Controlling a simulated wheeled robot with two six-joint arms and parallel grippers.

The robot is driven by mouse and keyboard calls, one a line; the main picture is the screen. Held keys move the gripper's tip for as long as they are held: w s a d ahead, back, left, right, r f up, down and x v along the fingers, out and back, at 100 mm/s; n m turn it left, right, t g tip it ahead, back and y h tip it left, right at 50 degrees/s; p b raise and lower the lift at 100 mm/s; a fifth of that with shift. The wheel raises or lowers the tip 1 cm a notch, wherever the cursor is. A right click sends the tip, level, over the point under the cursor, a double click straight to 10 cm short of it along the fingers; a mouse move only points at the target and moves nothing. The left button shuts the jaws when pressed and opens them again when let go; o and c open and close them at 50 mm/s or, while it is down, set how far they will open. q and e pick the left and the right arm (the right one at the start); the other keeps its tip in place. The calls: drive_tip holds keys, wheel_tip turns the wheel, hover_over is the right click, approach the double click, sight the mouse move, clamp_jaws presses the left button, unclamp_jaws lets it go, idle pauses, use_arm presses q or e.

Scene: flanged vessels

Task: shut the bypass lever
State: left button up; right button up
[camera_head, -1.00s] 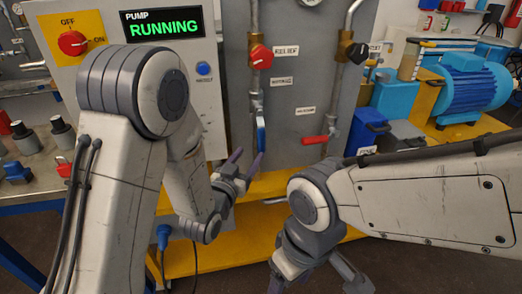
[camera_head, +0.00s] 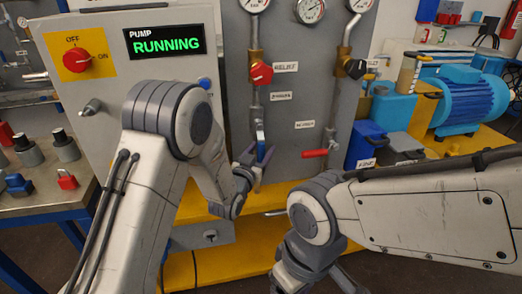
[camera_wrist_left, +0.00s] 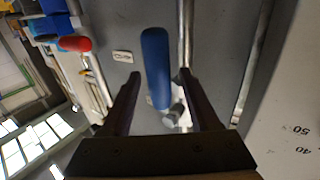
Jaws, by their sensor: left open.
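A lever with a blue handle (camera_head: 260,133) hangs downward on the grey panel, below the red relief knob, roughly in line with its pipe. The small label beside it is too blurred to read. My left gripper (camera_head: 258,157) is at the lower end of this handle. In the left wrist view the blue handle (camera_wrist_left: 156,62) shows between the two spread fingers of the left gripper (camera_wrist_left: 159,77), with gaps on both sides. My right gripper is at the bottom edge of the head view, partly cut off, and its fingers are not clear.
A red lever (camera_head: 315,154) sticks out sideways to the right of the blue one. A red relief knob (camera_head: 262,74) and a dark knob (camera_head: 354,68) sit above. The pump display (camera_head: 166,42) reads RUNNING. A blue motor (camera_head: 468,102) stands at the right.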

use_arm(q)
clamp_jaws()
idle(1.4)
